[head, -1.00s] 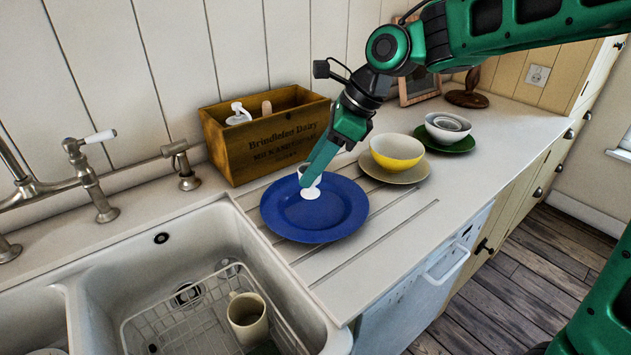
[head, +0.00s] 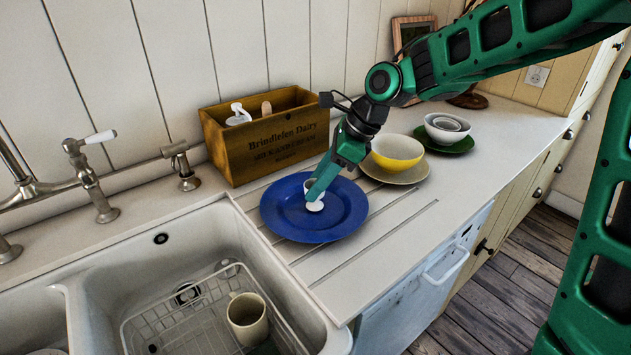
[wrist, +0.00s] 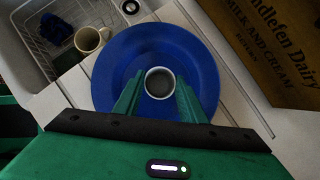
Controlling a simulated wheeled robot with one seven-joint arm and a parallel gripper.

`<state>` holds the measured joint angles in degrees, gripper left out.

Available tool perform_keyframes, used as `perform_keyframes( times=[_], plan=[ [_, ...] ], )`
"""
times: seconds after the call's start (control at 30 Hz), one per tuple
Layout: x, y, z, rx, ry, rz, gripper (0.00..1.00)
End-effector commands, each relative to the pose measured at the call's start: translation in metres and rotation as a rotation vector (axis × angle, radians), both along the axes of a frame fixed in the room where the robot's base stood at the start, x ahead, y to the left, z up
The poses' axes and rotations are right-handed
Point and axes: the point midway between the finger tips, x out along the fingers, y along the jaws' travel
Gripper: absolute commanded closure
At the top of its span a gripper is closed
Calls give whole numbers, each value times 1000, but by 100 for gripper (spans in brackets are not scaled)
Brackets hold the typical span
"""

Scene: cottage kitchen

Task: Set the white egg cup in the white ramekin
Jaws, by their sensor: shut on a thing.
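The white egg cup (head: 315,206) is between the fingers of my gripper (head: 314,188), which is shut on it. It is upright over the middle of the blue plate (head: 283,222); I cannot tell whether its foot touches the plate. In the wrist view the egg cup (wrist: 159,70) shows from above as a pale round rim with a grey inside, between the fingertips. A small white dish (head: 447,123), which looks like the ramekin, sits inside a white bowl (head: 432,131) on a green plate (head: 463,147) at the right. The wrist view does not show it.
A yellow bowl (head: 397,155) on a beige plate (head: 372,174) stands between the blue plate and the green plate. A wooden crate (head: 225,158) stands behind the blue plate. The sink with a wire rack (head: 184,330) and a mug (head: 247,318) is at front left.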

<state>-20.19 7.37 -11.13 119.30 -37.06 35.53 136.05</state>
Motion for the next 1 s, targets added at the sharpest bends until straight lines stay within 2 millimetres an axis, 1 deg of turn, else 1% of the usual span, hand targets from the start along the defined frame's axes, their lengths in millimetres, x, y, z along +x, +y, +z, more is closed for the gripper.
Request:
perform_keyframes(
  times=[0.17, 0.2, 0.23, 0.27, 0.53, 0.67, 0.77, 1.0],
  plan=[
    [0, 0, -5, -1, 2, 0, 86],
    [0, 0, -5, -1, 2, 0, 56],
    [0, 0, -5, -1, 2, 0, 49],
    [0, 0, -5, -1, 1, 1, 44],
    [0, 1, -4, 0, 0, 1, 44],
    [0, 2, 2, 1, -2, 3, 44],
    [-1, -5, 13, 2, -2, 0, 44],
    [-5, -29, 54, 0, -3, -1, 44]
  ],
)
